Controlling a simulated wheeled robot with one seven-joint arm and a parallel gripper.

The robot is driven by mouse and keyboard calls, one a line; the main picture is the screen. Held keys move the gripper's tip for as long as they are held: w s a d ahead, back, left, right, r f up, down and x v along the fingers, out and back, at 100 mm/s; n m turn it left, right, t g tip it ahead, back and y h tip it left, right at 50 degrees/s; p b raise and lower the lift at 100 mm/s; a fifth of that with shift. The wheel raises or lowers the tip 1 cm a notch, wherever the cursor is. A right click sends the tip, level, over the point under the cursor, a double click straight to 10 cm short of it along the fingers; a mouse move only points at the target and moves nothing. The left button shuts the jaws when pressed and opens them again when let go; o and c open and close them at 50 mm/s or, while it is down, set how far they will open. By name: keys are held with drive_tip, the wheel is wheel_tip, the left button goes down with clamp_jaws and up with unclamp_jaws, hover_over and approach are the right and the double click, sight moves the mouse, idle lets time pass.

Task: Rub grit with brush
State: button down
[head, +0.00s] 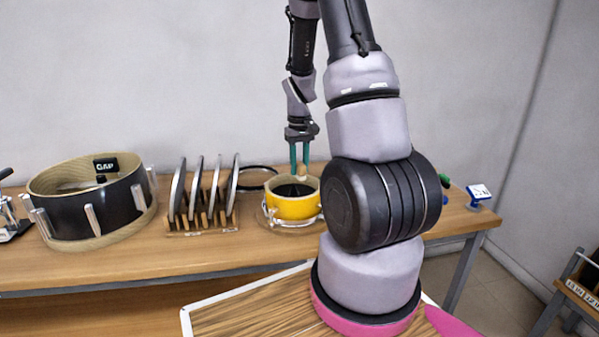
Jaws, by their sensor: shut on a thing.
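My gripper (300,164) points straight down with its two teal fingers over a yellow round pan (292,208) on the bench. The fingers are shut on a small pale wooden piece (302,172), which looks like the top of the brush handle. The lower part of the brush is hard to make out inside the pan. The pan's inside (291,189) is dark, and I cannot tell grit apart from the mesh there. The pan stands on a clear round dish (272,222).
A wooden bench (150,258) runs along the wall. A rack of upright discs (203,197) stands left of the pan, and a large black drum (92,208) farther left. A dark hoop (258,177) lies behind the pan. A blue stamp-like item (478,196) sits at right.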

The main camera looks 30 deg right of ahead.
drive_tip(key=shift+r, duration=0.1)
drive_tip(key=shift+r, duration=1.4)
